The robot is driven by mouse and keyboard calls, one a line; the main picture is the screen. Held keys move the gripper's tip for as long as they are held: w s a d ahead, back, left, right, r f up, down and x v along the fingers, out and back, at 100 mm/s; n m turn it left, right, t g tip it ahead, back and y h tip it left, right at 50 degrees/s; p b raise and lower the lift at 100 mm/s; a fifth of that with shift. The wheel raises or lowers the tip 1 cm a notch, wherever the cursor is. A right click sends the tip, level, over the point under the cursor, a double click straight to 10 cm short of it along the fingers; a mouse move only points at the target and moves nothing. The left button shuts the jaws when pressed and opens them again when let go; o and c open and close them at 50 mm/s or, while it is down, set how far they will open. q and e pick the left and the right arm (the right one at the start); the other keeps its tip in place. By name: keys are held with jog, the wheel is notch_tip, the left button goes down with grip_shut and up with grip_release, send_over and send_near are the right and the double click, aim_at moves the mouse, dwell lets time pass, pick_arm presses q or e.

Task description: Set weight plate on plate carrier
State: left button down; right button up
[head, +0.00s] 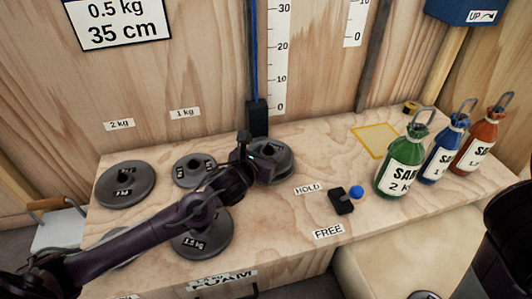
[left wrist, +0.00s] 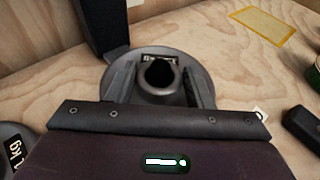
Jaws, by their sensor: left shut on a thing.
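My left gripper (head: 262,160) reaches over the bench from the left. Its fingers are shut on a dark grey weight plate (head: 284,171), one finger on each side of the raised hub. In the left wrist view the plate (left wrist: 203,77) lies below the gripper (left wrist: 158,85), its hub hole facing the camera. The black carrier (head: 257,119) stands at the foot of the wall scale, just behind the plate. It also shows in the left wrist view (left wrist: 102,25), its foot close to the plate's rim. Whether the plate rests on the carrier's foot is hidden.
More plates lie left on the bench (head: 122,184), (head: 190,169), (head: 203,241), one partly under my left arm. Green (head: 402,165), blue (head: 443,149) and red (head: 481,141) sand bottles stand right. A black block with a blue ball (head: 356,192) sits between HOLD and FREE labels.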

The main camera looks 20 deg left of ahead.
pick_arm(q)
jog(key=shift+f+b, duration=0.35)
jog(key=shift+b, duration=0.1)
dwell(0.4)
jog(key=c, duration=1)
grip_release()
jog(key=shift+o, duration=0.2)
jog(key=shift+s+f, duration=0.1)
jog(key=shift+f, duration=0.3)
jog(key=shift+p+v, duration=0.55)
jog(key=shift+v, duration=0.75)
jog(key=shift+p+v, duration=0.4)
jog(key=shift+v, duration=0.95)
jog(key=shift+p+v, duration=0.6)
jog(key=shift+v, duration=2.25)
jog(key=shift+r, duration=0.2)
